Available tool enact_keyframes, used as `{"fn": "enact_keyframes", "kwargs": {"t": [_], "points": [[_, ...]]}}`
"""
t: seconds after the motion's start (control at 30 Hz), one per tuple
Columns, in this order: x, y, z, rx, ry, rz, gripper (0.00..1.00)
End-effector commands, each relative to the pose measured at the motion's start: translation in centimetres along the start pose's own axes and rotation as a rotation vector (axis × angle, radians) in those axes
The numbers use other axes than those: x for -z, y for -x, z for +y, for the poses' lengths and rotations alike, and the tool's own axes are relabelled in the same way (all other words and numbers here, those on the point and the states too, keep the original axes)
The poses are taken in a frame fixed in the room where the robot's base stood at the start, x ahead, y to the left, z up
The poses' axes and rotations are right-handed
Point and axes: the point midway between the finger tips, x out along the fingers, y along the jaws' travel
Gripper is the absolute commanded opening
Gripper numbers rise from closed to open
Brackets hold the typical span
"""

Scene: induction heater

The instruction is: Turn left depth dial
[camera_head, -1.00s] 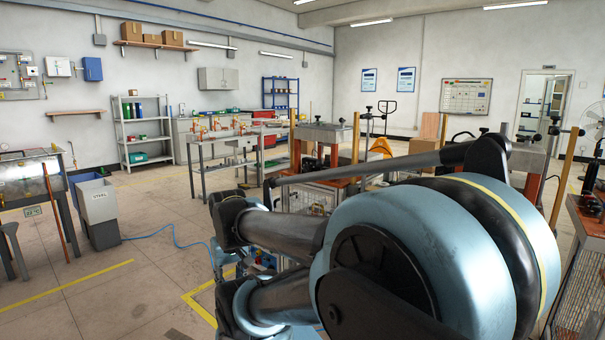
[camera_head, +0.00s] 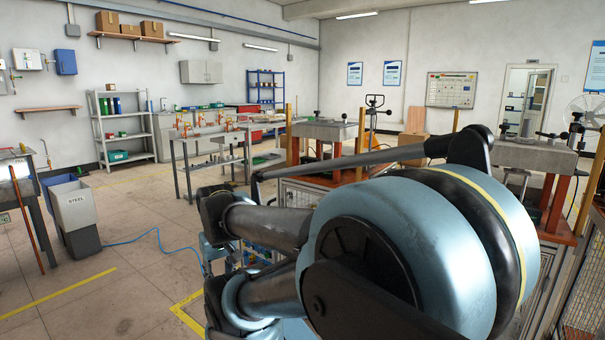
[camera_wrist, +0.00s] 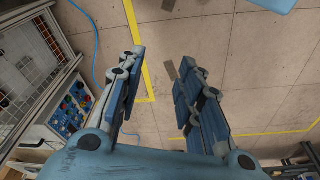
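In the wrist view my gripper (camera_wrist: 160,58) is open and empty, its two blue-grey fingers well apart above the bare floor.
A wire-mesh cage (camera_wrist: 30,55) stands next to the panel. A blue hose (camera_head: 150,238) lies on the floor. A grey bin marked STEEL (camera_head: 73,212) stands at the left. A workbench (camera_head: 210,142) and shelf rack (camera_head: 122,125) are farther back. Yellow-lined floor is free between.

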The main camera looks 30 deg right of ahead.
Motion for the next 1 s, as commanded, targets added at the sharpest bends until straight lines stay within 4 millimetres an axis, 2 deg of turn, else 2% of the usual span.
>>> {"fn": "enact_keyframes", "kwargs": {"t": [0.03,0.1,0.13,0.23,0.37,0.7,1.0], "points": [[0.0,0.0,0.0,0.000,0.000,0.000,0.33],[-0.1,0.2,0.0,-0.001,0.001,0.004,0.49],[-0.5,0.5,0.1,-0.004,0.003,0.011,0.51],[0.1,0.8,0.8,-0.030,0.024,0.021,0.51],[2.3,1.1,2.8,-0.110,0.092,0.040,0.51],[10.5,3.1,11.6,-0.438,0.371,0.056,0.51],[17.3,5.0,19.2,-0.729,0.637,-0.025,0.51]]}}
